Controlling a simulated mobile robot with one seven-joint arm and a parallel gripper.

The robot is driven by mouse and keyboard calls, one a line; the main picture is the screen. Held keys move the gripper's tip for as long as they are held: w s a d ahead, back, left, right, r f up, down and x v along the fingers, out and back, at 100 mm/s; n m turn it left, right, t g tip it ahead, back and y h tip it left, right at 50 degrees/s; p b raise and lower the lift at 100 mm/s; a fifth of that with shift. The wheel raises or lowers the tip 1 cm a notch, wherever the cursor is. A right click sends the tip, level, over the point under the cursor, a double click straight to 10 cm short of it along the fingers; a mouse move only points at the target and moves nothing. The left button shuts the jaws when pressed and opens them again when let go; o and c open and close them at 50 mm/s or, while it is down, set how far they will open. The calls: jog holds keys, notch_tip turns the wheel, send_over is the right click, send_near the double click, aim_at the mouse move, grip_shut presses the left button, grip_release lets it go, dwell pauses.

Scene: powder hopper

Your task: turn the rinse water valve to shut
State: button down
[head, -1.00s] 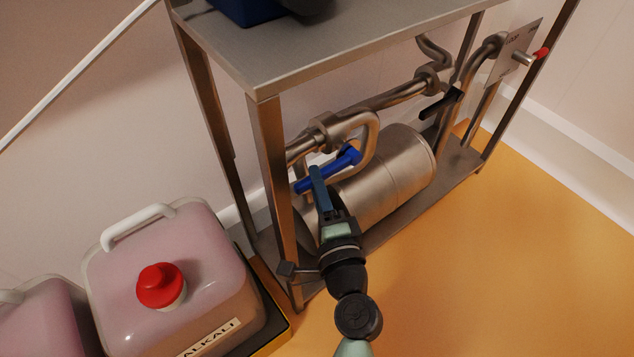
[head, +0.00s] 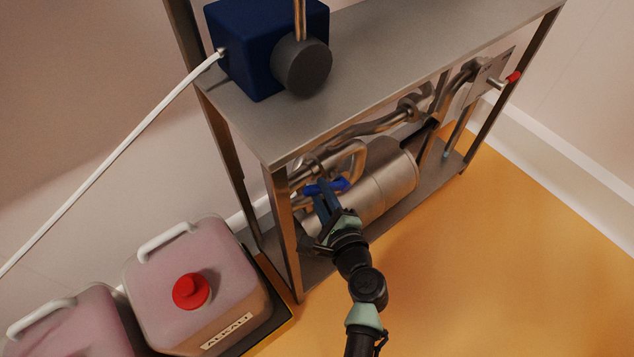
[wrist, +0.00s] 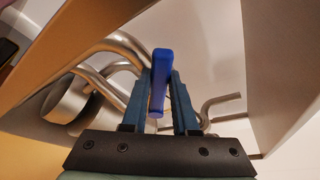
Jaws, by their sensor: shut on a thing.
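The blue valve handle (head: 340,184) is a lever on the metal pipework under the steel table, at its near left end. No label naming the valve is readable. My gripper (head: 322,190) reaches in from the front and is shut on the handle. In the wrist view the blue handle (wrist: 160,70) stands between the two blue-grey fingers of my gripper (wrist: 161,90). The fingers hide part of the handle, and the valve body is hard to make out.
The steel table (head: 370,75) stands over the pipes, with its front left leg (head: 283,235) close beside my gripper. A metal cylinder (head: 385,190) lies behind it. A black lever (head: 426,133) and a red-tipped valve (head: 513,77) are farther right. An alkali canister (head: 195,270) stands left. Orange floor is clear at right.

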aim_at(328, 182)
jog(key=r+m+p, duration=0.1)
jog(key=p, duration=0.1)
jog(key=w+d+r+m+g+p, duration=0.1)
jog(key=p, duration=0.1)
jog(key=shift+d+r+y, duration=0.2)
jog(key=shift+r+y, duration=0.1)
jog(key=shift+r, duration=0.05)
jog(key=w+d+r+m+g+y+p, duration=0.1)
jog(key=w+d+m+g+y+p, duration=0.1)
jog(key=d+m, duration=0.4)
jog(key=shift+w+r+m+g+y, duration=0.3)
jog(key=shift+w+g+y, duration=0.25)
jog(key=shift+w, duration=0.55)
jog(key=shift+w+d+r, duration=0.1)
jog(key=shift+d+r, duration=0.05)
jog(key=shift+d, duration=0.05)
jog(key=c, duration=1.1)
grip_release()
jog(key=o, duration=0.4)
jog(key=shift+w+d, duration=0.1)
jog(key=shift+w, duration=0.05)
jog(key=shift+a, duration=0.2)
